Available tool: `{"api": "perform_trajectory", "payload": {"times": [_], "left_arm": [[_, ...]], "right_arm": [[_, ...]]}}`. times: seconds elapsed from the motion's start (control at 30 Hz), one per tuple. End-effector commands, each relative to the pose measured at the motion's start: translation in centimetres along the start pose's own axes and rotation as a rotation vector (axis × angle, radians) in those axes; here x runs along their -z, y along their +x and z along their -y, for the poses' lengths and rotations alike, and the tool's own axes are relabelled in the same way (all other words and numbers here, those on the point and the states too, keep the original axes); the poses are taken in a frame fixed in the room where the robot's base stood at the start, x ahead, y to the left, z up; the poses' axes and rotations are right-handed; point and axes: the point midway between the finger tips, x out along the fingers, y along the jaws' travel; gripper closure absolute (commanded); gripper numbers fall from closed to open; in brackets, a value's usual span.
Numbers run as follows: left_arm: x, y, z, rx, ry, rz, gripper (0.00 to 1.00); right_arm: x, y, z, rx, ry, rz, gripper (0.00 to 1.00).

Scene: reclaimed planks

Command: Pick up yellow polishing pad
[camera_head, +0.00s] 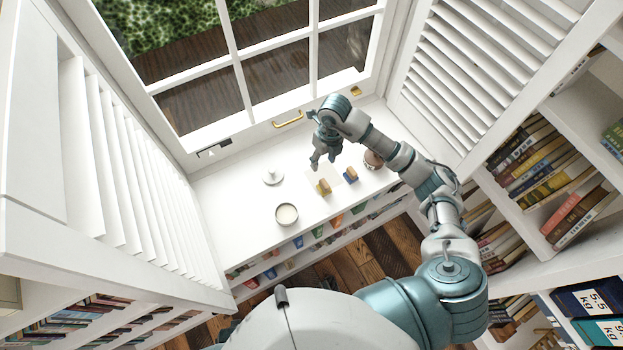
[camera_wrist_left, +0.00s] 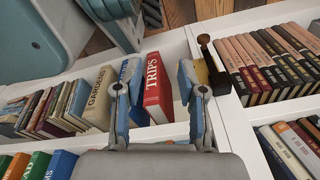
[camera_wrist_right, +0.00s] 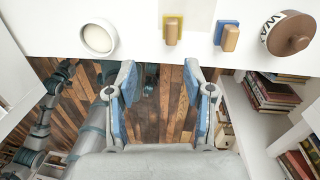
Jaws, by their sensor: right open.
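The yellow polishing pad (camera_head: 323,187) has a wooden grip block on top and lies on the white window ledge. It also shows in the right wrist view (camera_wrist_right: 172,30), at the top, beyond the fingertips. My right gripper (camera_head: 318,162) is above the ledge, on the window side of the pad.
A blue pad with a wooden grip (camera_head: 350,176) lies right of the yellow one. A round brown lidded container (camera_head: 373,160) stands farther right. A white cup (camera_head: 287,214) and a small white dish (camera_head: 272,177) are left. Shutters and bookshelves flank the ledge (camera_head: 235,205).

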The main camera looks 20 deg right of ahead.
Motion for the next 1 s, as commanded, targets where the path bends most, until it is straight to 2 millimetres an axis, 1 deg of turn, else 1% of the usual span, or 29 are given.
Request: {"api": "perform_trajectory", "payload": {"times": [0.03,0.07,0.17,0.27,0.4,0.5,0.6,0.7,0.77,0.87,0.97,1.0], "left_arm": [[0.2,0.0,-0.1,-0.002,-0.001,-0.003,0.6],[0.4,0.0,-0.2,-0.003,-0.001,-0.005,0.6],[0.4,0.1,-0.7,-0.009,-0.002,-0.006,0.6],[-0.1,0.1,-1.2,-0.015,-0.004,0.005,0.6],[-0.5,-0.1,-1.4,-0.018,-0.004,0.013,0.6],[0.0,-0.4,-1.0,-0.014,-0.004,0.009,0.6],[0.5,-0.7,-0.2,-0.003,-0.002,0.003,0.6],[0.9,-0.9,0.4,0.006,-0.001,0.002,0.6],[1.1,-1.0,0.5,0.007,-0.002,-0.001,0.6],[1.4,-1.2,0.3,0.004,-0.003,-0.007,0.6],[1.6,-1.2,-0.1,-0.002,-0.004,-0.01,0.6],[1.7,-1.2,-0.3,-0.004,-0.003,-0.009,0.6]], "right_arm": [[0.1,-0.8,0.8,0.056,0.01,0.0,0.48],[0.2,-1.0,1.0,0.078,0.017,-0.003,0.48],[0.5,-0.5,1.4,0.11,0.026,-0.008,0.48],[0.4,1.6,1.4,0.11,0.028,-0.012,0.48],[0.3,5.2,1.8,0.106,0.027,-0.015,0.48],[0.4,7.5,2.3,0.103,0.027,-0.013,0.48],[0.5,9.3,2.5,0.102,0.027,-0.011,0.48],[0.5,10.4,2.8,0.1,0.026,-0.009,0.48],[0.5,10.7,2.8,0.101,0.026,-0.009,0.48],[0.5,11.2,2.8,0.102,0.026,-0.009,0.48],[0.5,12.2,2.7,0.1,0.026,-0.01,0.48],[0.5,12.8,2.7,0.101,0.026,-0.011,0.48]]}}
